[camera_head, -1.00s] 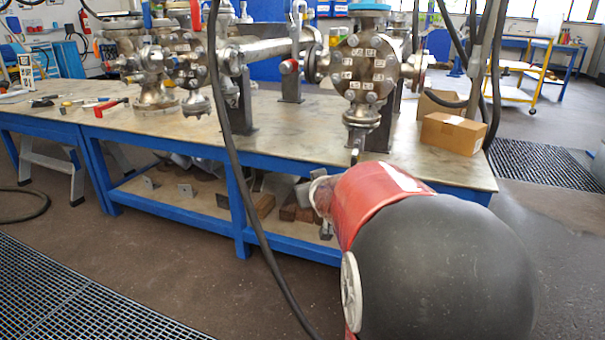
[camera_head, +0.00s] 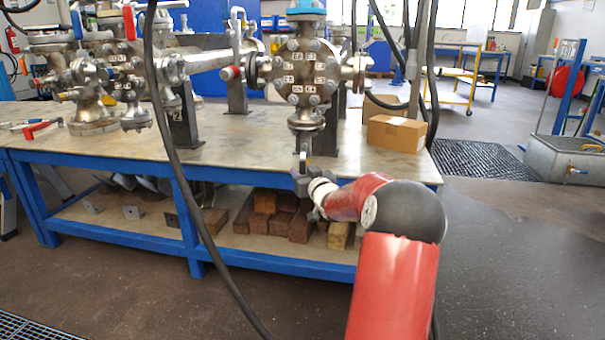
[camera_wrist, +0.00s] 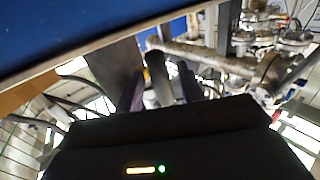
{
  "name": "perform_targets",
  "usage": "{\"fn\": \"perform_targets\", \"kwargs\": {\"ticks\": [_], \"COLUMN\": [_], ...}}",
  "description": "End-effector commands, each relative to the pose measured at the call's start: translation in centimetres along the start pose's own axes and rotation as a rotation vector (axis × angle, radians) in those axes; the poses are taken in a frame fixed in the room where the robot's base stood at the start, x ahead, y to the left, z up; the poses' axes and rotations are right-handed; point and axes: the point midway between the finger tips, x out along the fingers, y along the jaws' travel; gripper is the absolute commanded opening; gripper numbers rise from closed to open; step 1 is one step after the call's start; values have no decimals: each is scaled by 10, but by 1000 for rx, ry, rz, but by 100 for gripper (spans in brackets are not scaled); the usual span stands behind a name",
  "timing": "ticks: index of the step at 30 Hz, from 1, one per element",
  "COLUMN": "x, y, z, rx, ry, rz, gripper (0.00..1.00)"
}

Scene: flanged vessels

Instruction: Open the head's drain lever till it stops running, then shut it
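The head (camera_head: 305,78) is a round metal flanged vessel with small numbered labels and a blue top, standing at the bench's right part. Under its lower flange (camera_head: 305,118) a thin drain pipe (camera_head: 303,150) hangs near the bench's front edge. My gripper (camera_head: 301,174) is just below that pipe; its fingers are too small there to read. In the wrist view, my gripper's two dark fingers (camera_wrist: 160,92) stand apart on either side of a grey cylindrical piece (camera_wrist: 158,75), with gaps showing. I cannot make out the drain lever clearly, nor any running liquid.
The metal bench (camera_head: 245,135) has a blue frame and a lower shelf holding several wooden blocks (camera_head: 300,228). A cardboard box (camera_head: 396,133) stands right of the head. More flanged piping (camera_head: 95,85) is at left. Dark cables hang in front.

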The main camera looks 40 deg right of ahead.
Motion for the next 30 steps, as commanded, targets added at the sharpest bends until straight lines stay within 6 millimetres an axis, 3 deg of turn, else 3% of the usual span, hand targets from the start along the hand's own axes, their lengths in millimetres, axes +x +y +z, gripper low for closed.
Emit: {"fn": "perform_targets", "kwargs": {"ticks": [11, 20, 30], "x": [8, 8, 7], "y": [-1, 0, -2], "z": [0, 0, 0], "rx": [0, 0, -8], "ry": [-1, -1, -6], "rz": [0, 0, -1], "gripper": [38, 0, 0]}}
